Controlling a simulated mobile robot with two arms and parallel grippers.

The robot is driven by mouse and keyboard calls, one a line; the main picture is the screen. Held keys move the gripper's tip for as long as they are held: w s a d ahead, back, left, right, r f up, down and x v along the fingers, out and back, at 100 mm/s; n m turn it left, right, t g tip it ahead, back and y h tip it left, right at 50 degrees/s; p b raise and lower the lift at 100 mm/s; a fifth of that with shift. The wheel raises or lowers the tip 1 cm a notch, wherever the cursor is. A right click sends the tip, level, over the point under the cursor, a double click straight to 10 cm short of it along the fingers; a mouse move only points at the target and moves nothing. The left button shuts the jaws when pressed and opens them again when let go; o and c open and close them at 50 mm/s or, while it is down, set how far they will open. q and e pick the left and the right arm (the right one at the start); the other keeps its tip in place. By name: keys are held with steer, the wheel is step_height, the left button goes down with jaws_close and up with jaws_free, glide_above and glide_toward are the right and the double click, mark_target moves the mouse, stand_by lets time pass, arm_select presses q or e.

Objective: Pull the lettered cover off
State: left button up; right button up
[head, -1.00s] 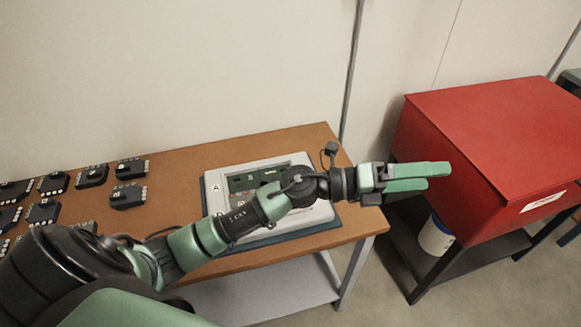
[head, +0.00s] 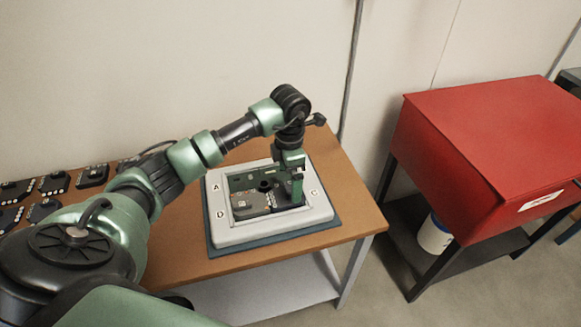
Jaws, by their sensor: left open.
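The lettered cover (head: 238,236) is a light grey frame with rounded corners on a dark blue-grey base (head: 290,236) on the brown table. The letters A, D and C show on its corners; the fourth corner is hidden behind my left arm. Through its opening I see a green circuit board (head: 242,183) and grey and dark parts. My left gripper (head: 288,192) points down over the right part of the opening, open and holding nothing. Whether its fingers touch the cover or the parts inside cannot be told. My right gripper is not in view.
Several black modules with white dots (head: 93,175) lie at the table's left (head: 350,213), partly hidden by my arm. A red box (head: 490,130) on a dark stand is at the right, with a white container (head: 434,238) below. A wall stands behind the table.

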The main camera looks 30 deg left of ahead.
mark_target(290, 187)
arm_select(q)
steer(key=shift+f+p, duration=0.35)
steer(key=shift+f, duration=1.75)
steer(key=c, duration=2.1)
